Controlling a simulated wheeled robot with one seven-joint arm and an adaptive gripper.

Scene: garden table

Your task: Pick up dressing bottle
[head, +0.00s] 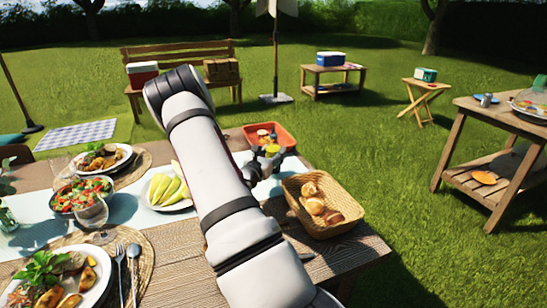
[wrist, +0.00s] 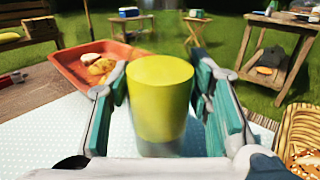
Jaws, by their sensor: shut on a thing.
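The dressing bottle (wrist: 161,100) is in the middle of the wrist view, upright, with a wide yellow-green top. My gripper (wrist: 165,105) has one teal-padded finger on each side of it and is shut on it. The lower part of the bottle is blurred, and I cannot tell whether its base touches the table. In the head view my gripper (head: 262,166) is beyond the end of my arm, between the red tray and the bread basket. A small yellow top (head: 272,150) shows there at the fingers.
The red tray (head: 290,136) with several items stands just behind my gripper. The bread basket (head: 342,219) is close on the right. A plate of yellow-green fruit (head: 168,190) is left of my arm. Plates, bowls and glasses fill the left; grass lies beyond the table edge.

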